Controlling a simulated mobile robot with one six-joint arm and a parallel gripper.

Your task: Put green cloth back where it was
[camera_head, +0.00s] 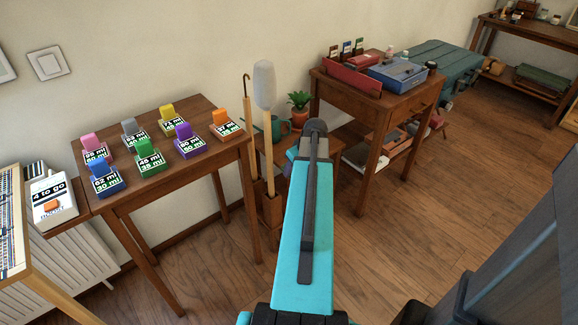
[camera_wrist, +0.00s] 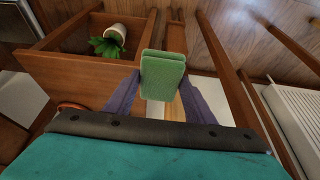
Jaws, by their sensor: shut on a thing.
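The green cloth (camera_wrist: 163,68) is a folded, pale green pad in the middle of the wrist view. My gripper (camera_wrist: 162,92) has its two dark purple fingers on either side of the cloth and is shut on it. The cloth is held up in front of the wrist, above the floor area beside a wooden piece of furniture. In the head view my teal arm reaches forward between the two tables.
A table (camera_head: 117,198) with several coloured tags stands left. A duster (camera_head: 264,85) stands upright in a wooden holder (camera_head: 272,211). A side table (camera_head: 395,104) bears a blue box (camera_head: 398,75).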

